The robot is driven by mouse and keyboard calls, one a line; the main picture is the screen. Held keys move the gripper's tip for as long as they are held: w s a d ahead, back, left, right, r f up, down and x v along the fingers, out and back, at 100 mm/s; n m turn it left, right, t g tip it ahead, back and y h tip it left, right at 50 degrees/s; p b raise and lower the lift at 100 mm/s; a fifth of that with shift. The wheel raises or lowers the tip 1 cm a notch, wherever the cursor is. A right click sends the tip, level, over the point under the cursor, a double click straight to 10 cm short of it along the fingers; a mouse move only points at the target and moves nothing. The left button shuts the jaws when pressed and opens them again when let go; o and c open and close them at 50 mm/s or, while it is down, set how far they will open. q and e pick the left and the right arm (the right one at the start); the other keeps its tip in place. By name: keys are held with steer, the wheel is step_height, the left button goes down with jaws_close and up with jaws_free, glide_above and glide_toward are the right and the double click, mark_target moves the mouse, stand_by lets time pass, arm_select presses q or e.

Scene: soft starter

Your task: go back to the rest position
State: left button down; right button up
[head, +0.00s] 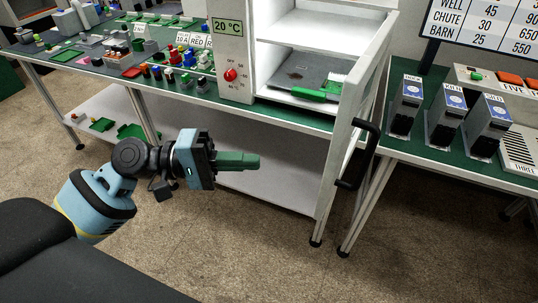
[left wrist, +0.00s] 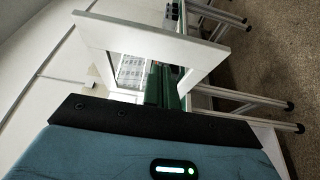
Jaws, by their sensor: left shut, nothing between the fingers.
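My left gripper (head: 250,161) reaches in from the left in the head view, its green fingers pointing right. The fingers are together and hold nothing. It hangs in front of the table edge, at about the height of the lower shelf, apart from the cabinet. In the left wrist view the green fingers (left wrist: 162,88) show beyond the dark edge of the gripper body. My right gripper is in neither view.
A white cabinet (head: 232,40) marked 20 °C stands with its door (head: 345,130) open and black handle (head: 358,155) jutting forward. Inside lies a green item (head: 309,94). The floor (head: 230,240) ahead is clear.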

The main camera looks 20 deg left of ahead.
arm_select(q)
steer(key=s+a, duration=0.2)
steer(key=a, duration=0.1)
steer(key=shift+b, duration=0.35)
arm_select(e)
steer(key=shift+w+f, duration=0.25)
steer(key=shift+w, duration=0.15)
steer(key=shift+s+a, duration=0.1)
